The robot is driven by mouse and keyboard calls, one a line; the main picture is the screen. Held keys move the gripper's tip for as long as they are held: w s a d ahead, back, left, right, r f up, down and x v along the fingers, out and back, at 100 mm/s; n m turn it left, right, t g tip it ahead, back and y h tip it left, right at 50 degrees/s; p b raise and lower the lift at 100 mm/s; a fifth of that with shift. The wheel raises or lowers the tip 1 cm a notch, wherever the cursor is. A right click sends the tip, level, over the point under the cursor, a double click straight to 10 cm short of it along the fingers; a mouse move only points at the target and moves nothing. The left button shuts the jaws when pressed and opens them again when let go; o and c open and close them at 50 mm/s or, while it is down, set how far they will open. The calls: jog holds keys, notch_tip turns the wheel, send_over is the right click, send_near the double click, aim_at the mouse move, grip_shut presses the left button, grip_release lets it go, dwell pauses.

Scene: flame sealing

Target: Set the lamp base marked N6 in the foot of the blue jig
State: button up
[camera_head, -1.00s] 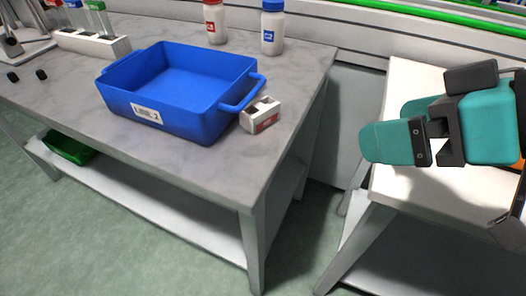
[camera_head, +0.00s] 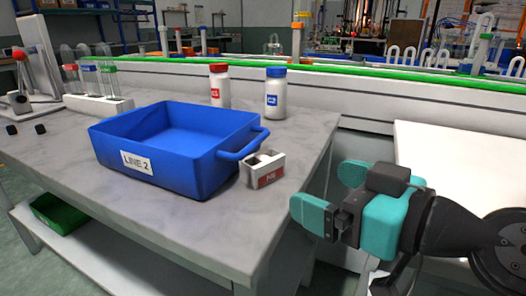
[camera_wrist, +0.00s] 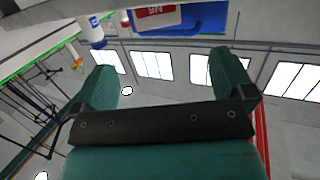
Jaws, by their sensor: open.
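A small pale block with a red label that seems to read N6 (camera_head: 265,170), the lamp base, stands on the grey table, close to the right end of the blue bin. Its red label also shows at the top of the wrist view (camera_wrist: 155,10). My gripper (camera_head: 330,195) is open and empty, beyond the table's right edge, to the right of the lamp base and apart from it. In the wrist view its two teal fingers (camera_wrist: 162,68) stand wide apart with nothing between them. I cannot make out a blue jig.
The blue bin marked LINE 2 (camera_head: 195,182) fills the middle of the table. A red-capped bottle (camera_head: 219,88) and a blue-capped bottle (camera_head: 276,97) stand behind it. A tube rack (camera_head: 98,108) is at left. A pale bench (camera_head: 460,165) is at right.

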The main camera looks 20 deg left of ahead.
aim_at(271, 168)
jog(key=p+x, duration=0.7)
jog(key=x, duration=0.6)
jog(key=shift+w+f+p, duration=0.25)
jog(key=shift+p, duration=0.05)
jog(key=shift+c, duration=0.2)
jog(key=c, duration=1)
jog(key=shift+r, duration=0.1)
